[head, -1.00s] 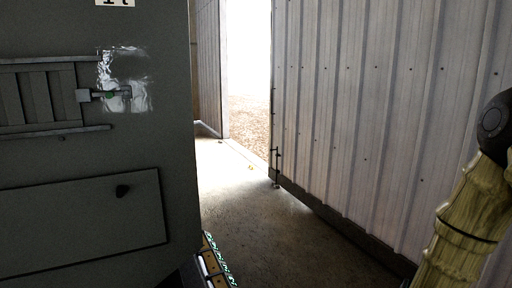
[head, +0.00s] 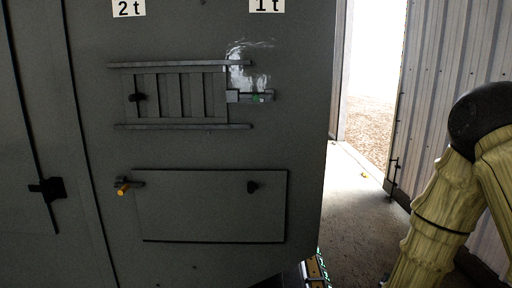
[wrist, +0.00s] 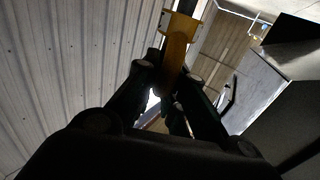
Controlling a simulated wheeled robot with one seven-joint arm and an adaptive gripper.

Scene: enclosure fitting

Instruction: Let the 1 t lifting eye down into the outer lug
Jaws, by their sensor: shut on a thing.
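My gripper (wrist: 170,80) is in the wrist view only, its dark fingers shut on a yellow-orange piece (wrist: 179,42), which I take to be the 1 t lifting eye. The piece sticks out beyond the fingertips, clear of any surface that I can see. Its lower part is hidden between the fingers. A grey enclosure (head: 215,215) fills the left of the head view, with a "1 t" label (head: 266,5) and a "2 t" label (head: 128,8) at the top edge. Neither view clearly shows the outer lug.
A corrugated wall (head: 436,80) stands right, beside a bright doorway (head: 372,70).

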